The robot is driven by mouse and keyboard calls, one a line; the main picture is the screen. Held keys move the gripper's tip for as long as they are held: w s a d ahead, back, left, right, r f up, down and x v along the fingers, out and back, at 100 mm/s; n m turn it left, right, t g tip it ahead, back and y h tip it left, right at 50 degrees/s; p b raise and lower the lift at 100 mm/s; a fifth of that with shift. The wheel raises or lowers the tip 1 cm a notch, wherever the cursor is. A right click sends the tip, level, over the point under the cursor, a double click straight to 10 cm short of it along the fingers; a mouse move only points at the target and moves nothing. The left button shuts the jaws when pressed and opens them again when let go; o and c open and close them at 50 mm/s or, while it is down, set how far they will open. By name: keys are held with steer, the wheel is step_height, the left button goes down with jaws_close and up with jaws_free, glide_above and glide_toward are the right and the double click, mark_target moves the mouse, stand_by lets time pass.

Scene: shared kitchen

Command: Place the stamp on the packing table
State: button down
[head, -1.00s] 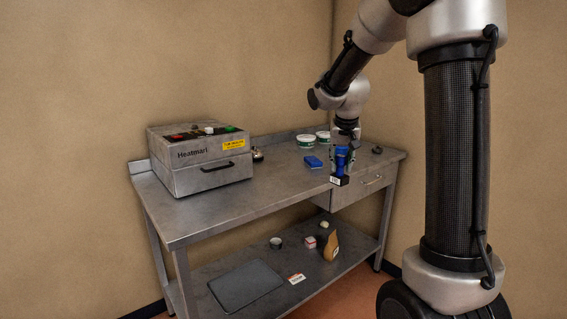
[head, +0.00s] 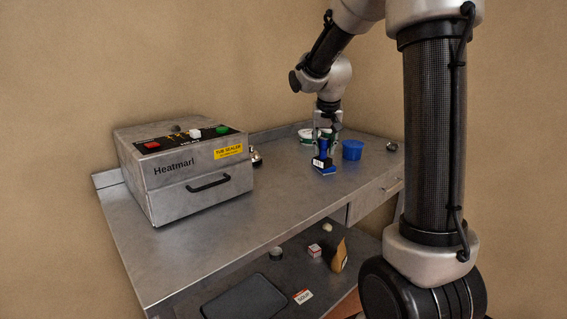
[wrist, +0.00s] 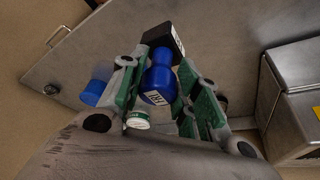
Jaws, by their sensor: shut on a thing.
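The stamp (head: 321,161) has a blue handle and a black base with a white label. My gripper (head: 325,140) is shut on its handle, with the base pointing down over the packing table (head: 270,210). In the wrist view the stamp (wrist: 159,77) sits between the green-padded fingers of my gripper (wrist: 163,88), its black base at the far end. I cannot tell whether the base touches the pad or the tabletop.
A blue cup (head: 353,150) stands just right of the stamp. Green-and-white tubs (head: 305,134) stand behind my gripper. The grey tub sealer (head: 185,170) fills the table's left part. The lower shelf holds a dark tray (head: 246,298) and small items.

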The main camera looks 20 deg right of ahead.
mark_target(322, 168)
steer(key=shift+s+a, duration=0.15)
step_height(322, 168, down, 10)
stand_by(0.4)
steer(key=shift+f, duration=0.15)
steer(key=c, duration=1)
jaws_free()
steer(key=shift+c, duration=0.2)
